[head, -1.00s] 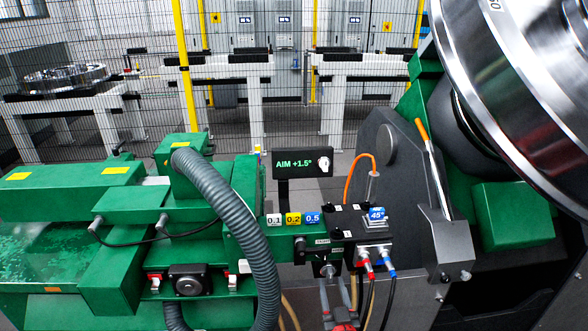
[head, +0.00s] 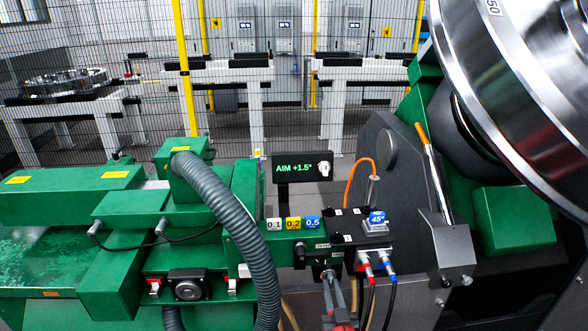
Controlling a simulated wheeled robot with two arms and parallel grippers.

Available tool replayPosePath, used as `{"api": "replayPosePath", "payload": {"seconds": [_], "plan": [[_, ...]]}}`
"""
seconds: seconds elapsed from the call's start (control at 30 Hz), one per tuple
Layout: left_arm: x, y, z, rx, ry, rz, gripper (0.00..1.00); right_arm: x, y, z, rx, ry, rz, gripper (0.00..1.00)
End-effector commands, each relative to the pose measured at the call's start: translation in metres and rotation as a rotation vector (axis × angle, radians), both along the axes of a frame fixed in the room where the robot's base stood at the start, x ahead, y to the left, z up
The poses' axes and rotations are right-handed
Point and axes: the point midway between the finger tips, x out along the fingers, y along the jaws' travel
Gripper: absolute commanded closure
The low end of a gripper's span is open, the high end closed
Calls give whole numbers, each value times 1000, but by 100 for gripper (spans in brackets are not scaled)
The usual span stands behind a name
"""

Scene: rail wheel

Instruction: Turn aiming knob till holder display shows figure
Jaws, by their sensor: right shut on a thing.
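My right gripper (head: 329,279) comes up from the bottom edge with grey fingers at a small knob on the block's lower front. It is shut on that knob, which is mostly hidden by the fingers. My left gripper is not in view.
Tiles marked 0.1, 0.2 and 0.5 (head: 293,223) sit left of the block. A thick grey hose (head: 232,215) curves down in front of the green machine (head: 120,225). Red and blue hose fittings (head: 375,263) sit close right of my gripper. A large steel wheel (head: 530,90) fills the upper right.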

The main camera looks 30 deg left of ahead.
Motion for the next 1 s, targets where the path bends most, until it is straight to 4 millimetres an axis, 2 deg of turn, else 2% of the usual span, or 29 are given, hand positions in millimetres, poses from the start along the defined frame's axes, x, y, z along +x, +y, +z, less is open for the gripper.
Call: {"api": "replayPosePath", "payload": {"seconds": [0.13,0.4,0.73,1.0], "plan": [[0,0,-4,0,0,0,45,0,1,-1,-42,-29,1,100],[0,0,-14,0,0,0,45,-1,1,0,-311,-215,2,100],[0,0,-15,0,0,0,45,0,0,0,-353,-241,1,100],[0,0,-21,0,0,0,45,-1,1,1,-650,-445,1,100]]}}
